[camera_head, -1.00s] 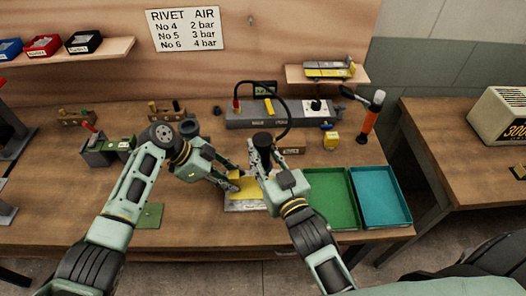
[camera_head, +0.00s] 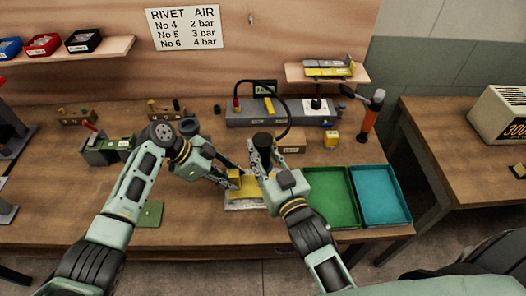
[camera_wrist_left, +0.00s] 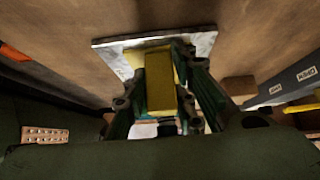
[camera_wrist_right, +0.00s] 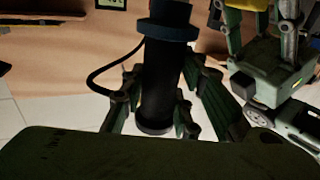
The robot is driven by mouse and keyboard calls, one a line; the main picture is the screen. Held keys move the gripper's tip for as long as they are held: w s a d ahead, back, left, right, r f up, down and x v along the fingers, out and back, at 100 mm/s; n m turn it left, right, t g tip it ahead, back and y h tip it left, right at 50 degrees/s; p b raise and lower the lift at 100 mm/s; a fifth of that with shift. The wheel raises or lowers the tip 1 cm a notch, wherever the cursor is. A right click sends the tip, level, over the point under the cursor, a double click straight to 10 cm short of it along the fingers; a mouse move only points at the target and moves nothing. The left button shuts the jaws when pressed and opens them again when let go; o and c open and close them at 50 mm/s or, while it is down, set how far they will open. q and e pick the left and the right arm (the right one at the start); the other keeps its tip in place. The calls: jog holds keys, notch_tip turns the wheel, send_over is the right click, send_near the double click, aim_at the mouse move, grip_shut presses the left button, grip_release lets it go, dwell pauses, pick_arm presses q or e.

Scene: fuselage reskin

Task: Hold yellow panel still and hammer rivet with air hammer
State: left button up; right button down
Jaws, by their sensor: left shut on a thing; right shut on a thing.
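The yellow panel (camera_head: 256,189) lies on a pale metal plate (camera_head: 245,207) near the bench's front edge; the plate (camera_wrist_left: 204,44) also shows in the left wrist view. My left gripper (camera_head: 232,182) is shut on a yellow block (camera_wrist_left: 160,78), low over the panel. Whether the block is joined to the panel I cannot tell. My right gripper (camera_head: 262,165) is shut on the black, upright air hammer (camera_wrist_right: 165,85), just right of the left gripper. A black hose (camera_wrist_right: 95,76) runs from it. The hammer's lower tip and any rivet are hidden.
A green tray (camera_head: 331,222) and a teal tray (camera_head: 382,221) sit to the right.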

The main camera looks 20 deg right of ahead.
aim_at(263, 140)
pick_arm(q)
jog(key=shift+d+r, duration=0.1)
jog(key=shift+r, duration=0.1)
pick_arm(e)
jog(key=shift+s+f, duration=0.1)
jog(key=shift+f, duration=0.2)
dwell(2.4)
pick_arm(q)
jog(key=shift+f, duration=0.15)
pick_arm(e)
jog(key=shift+r, duration=3.4)
pick_arm(q)
jog(key=o, duration=1)
jog(key=shift+o, duration=0.2)
jog(key=v, duration=1.2)
